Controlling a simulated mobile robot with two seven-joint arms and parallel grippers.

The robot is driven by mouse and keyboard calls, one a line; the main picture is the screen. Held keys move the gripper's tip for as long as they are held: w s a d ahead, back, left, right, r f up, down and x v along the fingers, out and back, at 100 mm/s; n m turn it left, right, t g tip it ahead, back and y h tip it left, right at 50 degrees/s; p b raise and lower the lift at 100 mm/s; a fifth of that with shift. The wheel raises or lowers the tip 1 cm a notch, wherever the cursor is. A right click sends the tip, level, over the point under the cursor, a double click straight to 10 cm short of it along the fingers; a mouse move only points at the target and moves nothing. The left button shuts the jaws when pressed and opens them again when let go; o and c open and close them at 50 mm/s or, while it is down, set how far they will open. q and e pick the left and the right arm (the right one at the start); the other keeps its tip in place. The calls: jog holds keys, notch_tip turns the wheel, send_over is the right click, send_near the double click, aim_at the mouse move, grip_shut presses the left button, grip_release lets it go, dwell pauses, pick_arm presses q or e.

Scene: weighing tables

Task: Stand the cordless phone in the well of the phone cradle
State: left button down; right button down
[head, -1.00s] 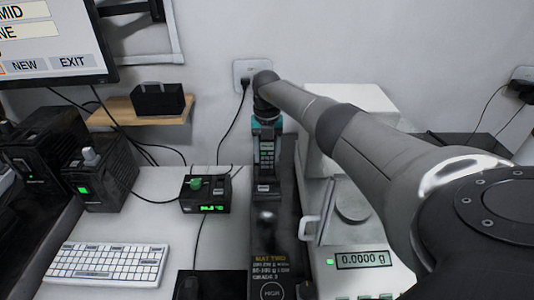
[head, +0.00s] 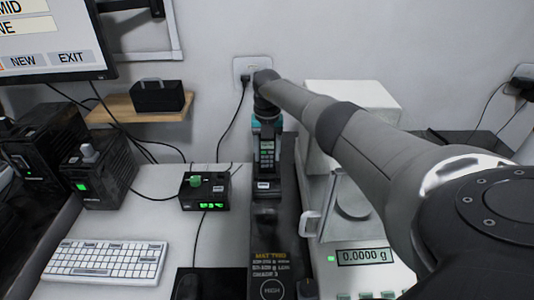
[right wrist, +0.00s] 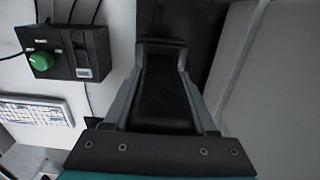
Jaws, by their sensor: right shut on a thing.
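The cordless phone (head: 267,152) is dark, with a pale keypad facing me. It is upright below my right gripper (head: 267,124), near the back wall. In the right wrist view, my right gripper (right wrist: 162,48) has its grey fingers on both sides of the dark phone (right wrist: 163,95), shut on it. A low dark block with a small pale label (head: 263,185), which looks like the phone cradle, is at the phone's lower end. The well is hidden, so I cannot tell whether the phone is seated in it. My left gripper is not in view.
A black box with a green knob (head: 205,191) stands to the left. The balance (head: 362,257), reading 0.0000 g, stands close on the right. A white keyboard (head: 105,262) lies front left.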

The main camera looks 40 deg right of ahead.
jog(key=shift+s+a+f, duration=0.15)
jog(key=shift+a+f, duration=0.1)
jog(key=shift+f, duration=0.3)
grip_release()
dwell(0.5)
jog(key=shift+d+r+p, duration=0.15)
jog(key=shift+r+p, duration=0.75)
jog(key=shift+r, duration=0.1)
jog(key=shift+r+p, duration=2.7)
jog(key=shift+r, duration=0.25)
jog(key=shift+f, duration=0.1)
